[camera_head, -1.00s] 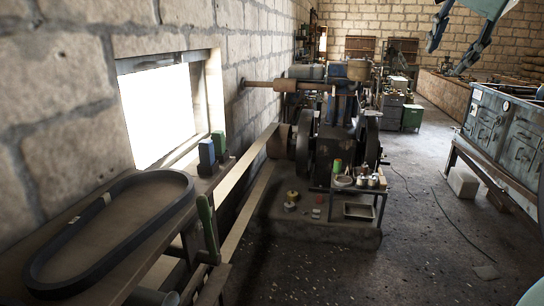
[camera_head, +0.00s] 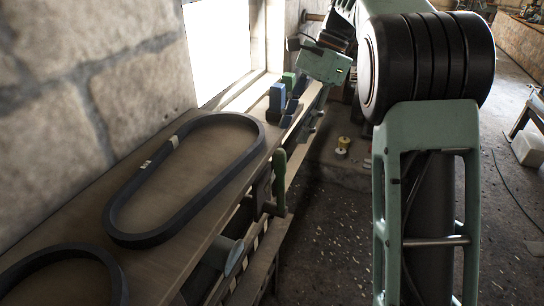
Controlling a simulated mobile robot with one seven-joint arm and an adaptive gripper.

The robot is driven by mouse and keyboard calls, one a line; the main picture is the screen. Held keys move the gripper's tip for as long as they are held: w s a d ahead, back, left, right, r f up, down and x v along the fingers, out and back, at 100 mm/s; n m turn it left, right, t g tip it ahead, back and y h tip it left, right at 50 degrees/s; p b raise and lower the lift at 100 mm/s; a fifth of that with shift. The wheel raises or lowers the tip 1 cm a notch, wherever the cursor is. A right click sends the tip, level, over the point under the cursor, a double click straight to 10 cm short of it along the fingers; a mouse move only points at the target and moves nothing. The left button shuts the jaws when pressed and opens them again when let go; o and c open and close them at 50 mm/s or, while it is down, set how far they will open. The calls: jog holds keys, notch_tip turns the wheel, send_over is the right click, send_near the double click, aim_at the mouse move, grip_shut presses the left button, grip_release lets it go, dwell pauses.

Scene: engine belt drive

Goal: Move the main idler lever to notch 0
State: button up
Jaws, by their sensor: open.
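A lever with a green handle (camera_head: 279,176), which looks like the main idler lever, stands nearly upright beside the front edge of the bench. Its lower end and any notch numbers are too dark or small to read, so I cannot tell its notch. My gripper (camera_head: 296,127) is open, pointing down above and a little beyond the green handle, near the bench edge. Its fingers appear apart from the handle and hold nothing that I can see. My arm hides much of the right side of the view.
A black belt loop (camera_head: 250,168) lies on the wooden bench (camera_head: 70,226), with another belt (camera_head: 118,275) nearer. A blue block (camera_head: 277,101) and a green block (camera_head: 289,80) stand by the window, close to my gripper. A striped bar (camera_head: 240,258) runs below the bench edge. The floor lies to the right.

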aim_at(280, 162)
jog(key=b+x, duration=0.1)
jog(key=x, duration=0.9)
jog(key=shift+s+f, duration=0.1)
jog(key=shift+f, duration=0.1)
grip_shut()
